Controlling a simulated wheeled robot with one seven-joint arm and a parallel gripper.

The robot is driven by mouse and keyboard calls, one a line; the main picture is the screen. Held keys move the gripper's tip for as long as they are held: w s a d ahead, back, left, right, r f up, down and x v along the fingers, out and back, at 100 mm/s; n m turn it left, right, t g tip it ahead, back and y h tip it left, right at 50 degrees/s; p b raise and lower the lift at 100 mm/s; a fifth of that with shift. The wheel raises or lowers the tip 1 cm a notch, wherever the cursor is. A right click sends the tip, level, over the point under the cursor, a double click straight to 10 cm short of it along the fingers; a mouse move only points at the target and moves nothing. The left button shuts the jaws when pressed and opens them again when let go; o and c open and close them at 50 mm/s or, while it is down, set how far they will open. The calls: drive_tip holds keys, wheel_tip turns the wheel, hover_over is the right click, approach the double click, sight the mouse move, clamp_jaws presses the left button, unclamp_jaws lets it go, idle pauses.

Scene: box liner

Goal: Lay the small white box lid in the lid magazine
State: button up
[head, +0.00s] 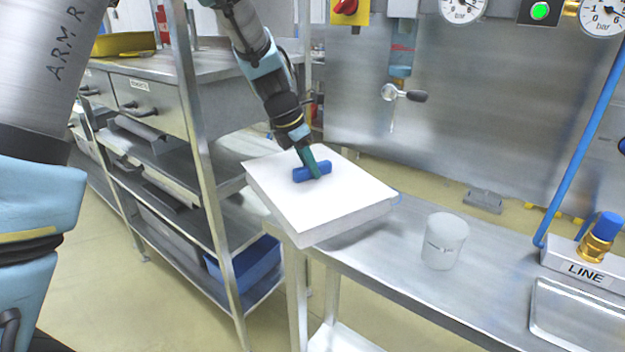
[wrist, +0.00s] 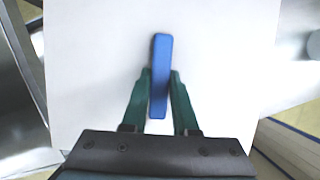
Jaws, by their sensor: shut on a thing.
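The white box lid (head: 335,203) is a flat square piece with a blue bar handle (head: 303,174) on top. It is held tilted near the left end of the steel bench in the head view. My gripper (head: 312,172) is shut on the blue handle, which also shows between the green fingers in the wrist view (wrist: 159,85). The lid (wrist: 90,60) fills most of the wrist view and hides what lies below it. I cannot tell whether its underside touches anything. I cannot make out the lid magazine for certain.
A whitish cylinder (head: 445,241) stands on the bench (head: 385,280) right of the lid. Farther right are a LINE block (head: 585,268) with a blue-capped brass fitting and a metal tray (head: 580,318). A shelf rack (head: 205,150) with a blue bin (head: 250,268) stands left.

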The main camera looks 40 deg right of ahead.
clamp_jaws()
drive_tip(key=shift+r, duration=0.15)
